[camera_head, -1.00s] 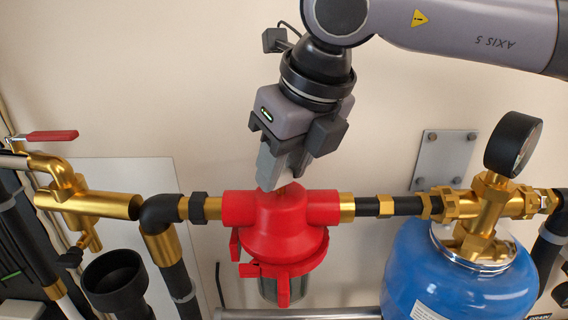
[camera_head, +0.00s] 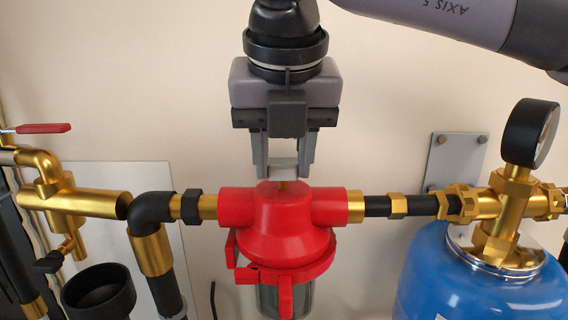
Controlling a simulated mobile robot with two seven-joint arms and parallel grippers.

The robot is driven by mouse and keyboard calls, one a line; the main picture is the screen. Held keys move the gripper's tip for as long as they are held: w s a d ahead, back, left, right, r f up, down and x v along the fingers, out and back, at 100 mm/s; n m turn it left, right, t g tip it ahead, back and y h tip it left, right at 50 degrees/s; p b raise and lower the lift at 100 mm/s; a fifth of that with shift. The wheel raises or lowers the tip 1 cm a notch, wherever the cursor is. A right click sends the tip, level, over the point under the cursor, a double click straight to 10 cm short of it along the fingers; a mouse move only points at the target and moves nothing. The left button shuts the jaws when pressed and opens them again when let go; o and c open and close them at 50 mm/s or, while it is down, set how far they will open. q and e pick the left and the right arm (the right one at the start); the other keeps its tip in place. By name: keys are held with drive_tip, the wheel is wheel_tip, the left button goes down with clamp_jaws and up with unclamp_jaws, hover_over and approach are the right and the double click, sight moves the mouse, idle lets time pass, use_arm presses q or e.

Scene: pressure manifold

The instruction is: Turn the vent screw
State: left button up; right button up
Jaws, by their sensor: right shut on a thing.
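The red filter housing (camera_head: 285,232) sits in the middle of the pipe run, with a clear bowl below it. My left gripper is not in the view.
A blue tank (camera_head: 455,280) with a brass fitting and a black pressure gauge (camera_head: 530,132) stands at the right. A red-handled valve (camera_head: 44,128) and a black funnel-like cup (camera_head: 98,292) are at the left. The wall above the pipe is mostly clear.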

drive_tip(key=shift+r+m, duration=0.1)
drive_tip(key=shift+m, duration=0.3)
drive_tip(key=o, duration=1)
drive_tip(key=shift+o, duration=0.2)
drive_tip(key=v, duration=0.7)
drive_tip(key=shift+p, duration=0.35)
